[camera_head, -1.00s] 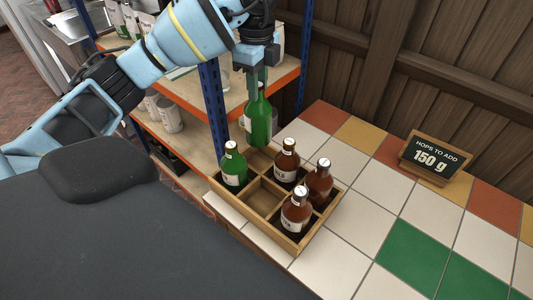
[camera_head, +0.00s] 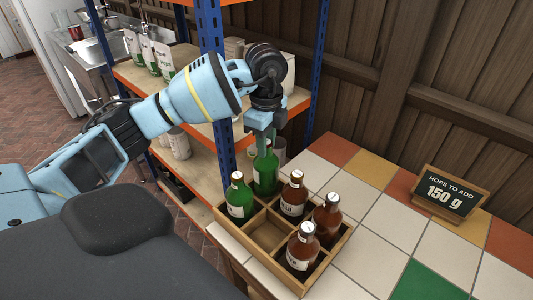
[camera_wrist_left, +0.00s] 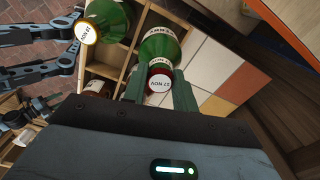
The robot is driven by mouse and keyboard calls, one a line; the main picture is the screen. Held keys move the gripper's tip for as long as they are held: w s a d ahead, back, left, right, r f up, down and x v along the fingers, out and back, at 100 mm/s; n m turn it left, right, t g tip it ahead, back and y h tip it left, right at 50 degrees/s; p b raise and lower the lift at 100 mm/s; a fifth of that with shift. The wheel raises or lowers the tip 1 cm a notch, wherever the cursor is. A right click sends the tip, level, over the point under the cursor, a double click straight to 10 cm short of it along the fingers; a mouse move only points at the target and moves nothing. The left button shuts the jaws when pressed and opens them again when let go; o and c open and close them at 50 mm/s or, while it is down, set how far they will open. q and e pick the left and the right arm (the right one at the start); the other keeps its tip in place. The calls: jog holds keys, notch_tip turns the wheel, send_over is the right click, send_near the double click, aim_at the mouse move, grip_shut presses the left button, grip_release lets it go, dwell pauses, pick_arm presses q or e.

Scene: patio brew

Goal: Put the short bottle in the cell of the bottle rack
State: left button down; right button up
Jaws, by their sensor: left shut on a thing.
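The short green bottle (camera_head: 265,174) hangs upright in my left gripper (camera_head: 264,146), over the back cell of the wooden bottle rack (camera_head: 224,221). Its base is at or just inside that cell; I cannot tell whether it touches the floor. In the left wrist view my left gripper (camera_wrist_left: 158,90) is shut around the neck of the green bottle (camera_wrist_left: 163,45), just below its cap. Another green bottle (camera_head: 239,200) stands in the left cell. The front-middle cell (camera_head: 267,233) is empty.
Brown bottles stand in the rack at the back right (camera_head: 293,197), right (camera_head: 326,217) and front (camera_head: 302,248). A blue-posted shelf (camera_head: 216,130) stands close behind the rack. A sign (camera_head: 449,192) reading 150 g stands on the tiled counter (camera_head: 387,225), whose middle is clear.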

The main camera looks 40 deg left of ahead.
pick_arm(q)
jog(key=shift+f, duration=1.85)
jog(key=c, duration=1.1)
grip_release()
jog(key=shift+f, duration=0.1)
notch_tip(320, 180, up, 12)
jog(key=shift+r+p, duration=0.15)
jog(key=shift+p, duration=0.35)
